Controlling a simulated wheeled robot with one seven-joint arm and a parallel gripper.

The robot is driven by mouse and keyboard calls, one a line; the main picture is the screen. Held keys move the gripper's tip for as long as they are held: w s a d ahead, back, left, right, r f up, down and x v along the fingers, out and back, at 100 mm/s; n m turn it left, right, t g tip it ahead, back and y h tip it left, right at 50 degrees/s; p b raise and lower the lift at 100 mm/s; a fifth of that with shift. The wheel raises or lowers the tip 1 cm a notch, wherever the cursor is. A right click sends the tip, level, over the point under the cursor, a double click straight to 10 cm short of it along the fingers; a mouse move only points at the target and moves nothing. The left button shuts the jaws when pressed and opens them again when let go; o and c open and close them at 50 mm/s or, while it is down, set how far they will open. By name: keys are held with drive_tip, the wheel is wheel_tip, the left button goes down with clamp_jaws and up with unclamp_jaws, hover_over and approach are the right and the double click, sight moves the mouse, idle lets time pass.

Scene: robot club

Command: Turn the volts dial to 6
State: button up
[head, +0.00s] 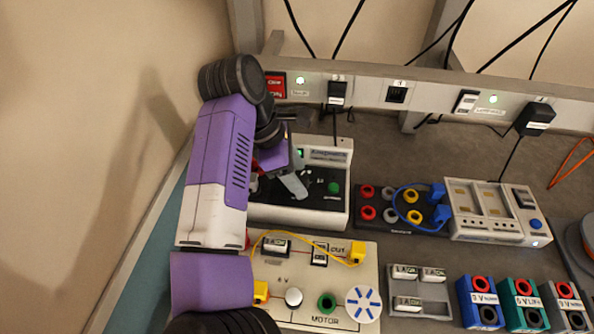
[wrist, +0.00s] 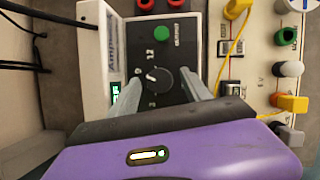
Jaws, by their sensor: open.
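The power supply unit (head: 341,168) is a white box with a black sloped face and a green knob (head: 334,188). In the wrist view its volts dial (wrist: 163,82) is a dark round knob with a short white pointer mark on its left side. Printed 3, 9 and 12 show around it; 6 is not visible, and the left finger covers part of the scale. The exact setting is hard to tell. My gripper (wrist: 161,77) is open, with one finger on each side of the dial. In the head view my gripper (head: 293,184) hides the dial.
A motor board (head: 350,285) with a yellow lead stands in front of the unit. A rail with sockets and hanging cables runs behind.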

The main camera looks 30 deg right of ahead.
clamp_jaws()
